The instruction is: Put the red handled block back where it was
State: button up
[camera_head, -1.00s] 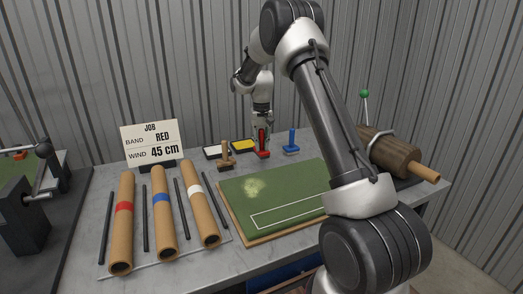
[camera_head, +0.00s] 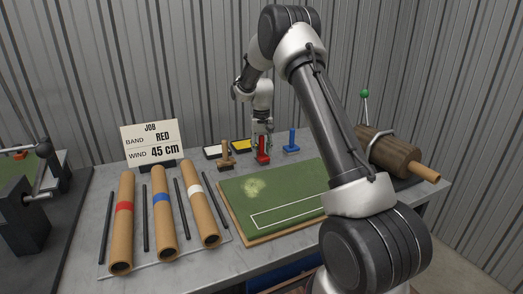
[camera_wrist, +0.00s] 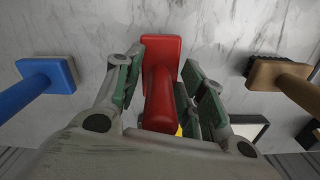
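The red handled block (camera_head: 262,158) stands upright on the grey table behind the green turf board, between the blue handled block (camera_head: 291,143) and the tan handled block (camera_head: 226,158). In the wrist view its red base (camera_wrist: 161,50) and round handle (camera_wrist: 158,100) show. My gripper (camera_head: 262,140) is at the handle. In the wrist view my gripper (camera_wrist: 166,85) is open, with its fingers on either side of the handle and gaps visible beside it. The block appears to rest on the table. The blue block (camera_wrist: 45,78) and tan block (camera_wrist: 282,78) flank it there.
The turf board (camera_head: 270,195) lies in front. A yellow pad (camera_head: 241,145) and a white pad (camera_head: 211,153) lie behind the tan block. Several cardboard tubes (camera_head: 122,225) and a job sign (camera_head: 150,143) are left. A wooden roller (camera_head: 390,152) is right.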

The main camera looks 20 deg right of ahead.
notch_tip(320, 180, up, 12)
jog(key=shift+f, duration=0.1)
jog(key=s+a+r+n+t, duration=0.1)
jog(key=s+r, duration=0.6)
jog(key=s, duration=0.2)
jog(key=s+a+r+t, duration=0.1)
jog(key=s+r, duration=0.6)
jog(key=s, duration=0.3)
jog(key=s+f+n+t, duration=0.1)
jog(key=s+f, duration=0.1)
jog(key=s, duration=1)
jog(key=s+a+f+n+t, duration=0.1)
jog(key=s+f, duration=0.1)
jog(key=s, duration=1)
jog(key=shift+f, duration=0.3)
